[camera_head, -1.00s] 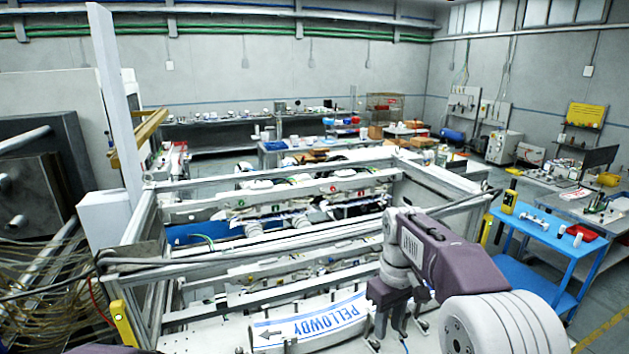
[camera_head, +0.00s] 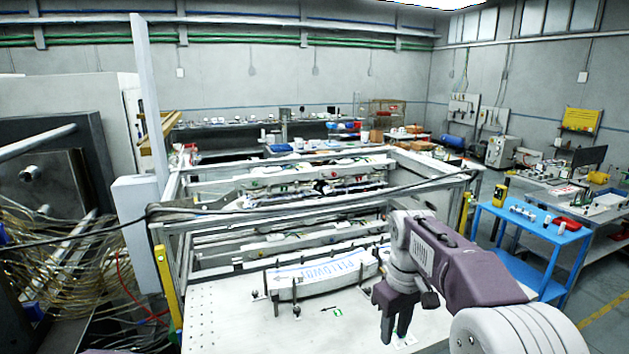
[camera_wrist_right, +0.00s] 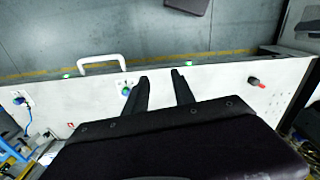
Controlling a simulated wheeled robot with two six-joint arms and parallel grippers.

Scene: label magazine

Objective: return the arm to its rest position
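My right gripper (camera_head: 396,328) hangs over the right part of the white perforated plate in the head view, its fingers pointing down. In the right wrist view its two dark fingers (camera_wrist_right: 162,82) stand apart with nothing between them, above a white panel edge. The label magazine (camera_head: 322,274), a curved white holder with blue "PELLOWDY" lettering, sits on the plate to the left of the gripper and apart from it. My left gripper does not show; only a dark bit of my body is at the bottom left.
The white plate (camera_head: 222,318) is clear at the front left. The machine frame (camera_head: 425,165) rises behind the magazine. A blue cart (camera_head: 530,226) stands at the right.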

